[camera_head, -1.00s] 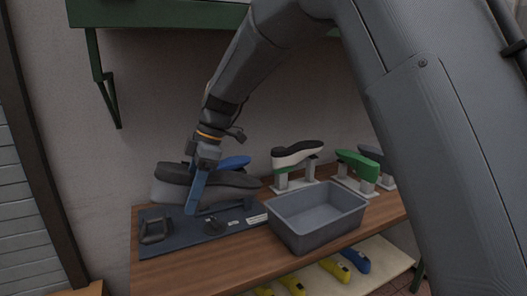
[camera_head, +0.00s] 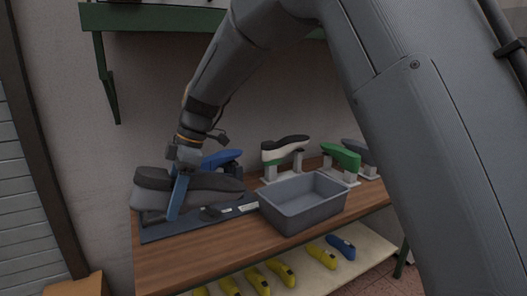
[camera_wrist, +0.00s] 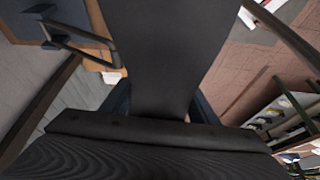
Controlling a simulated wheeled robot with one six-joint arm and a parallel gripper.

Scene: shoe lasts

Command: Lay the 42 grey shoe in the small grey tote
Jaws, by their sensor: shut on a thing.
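The grey shoe (camera_head: 215,184), with a darker grey top, is held lengthwise across the picture above the left part of the bench. My gripper (camera_head: 177,196) is shut on it, with a blue finger over its near side. In the wrist view the shoe's dark surface (camera_wrist: 165,60) fills the middle between the blue fingers. The small grey tote (camera_head: 292,211) stands open on the bench, right of the shoe and apart from it. Its visible inside looks empty. No 42 mark is readable.
A dark blue mat (camera_head: 170,231) lies below the shoe, partly hidden. A blue shoe (camera_head: 222,158), a black-and-white shoe with a green stripe (camera_head: 284,147) and a green shoe (camera_head: 342,155) stand behind. Yellow shoes (camera_head: 281,270) lie on a lower shelf. A green shelf (camera_head: 160,17) hangs above.

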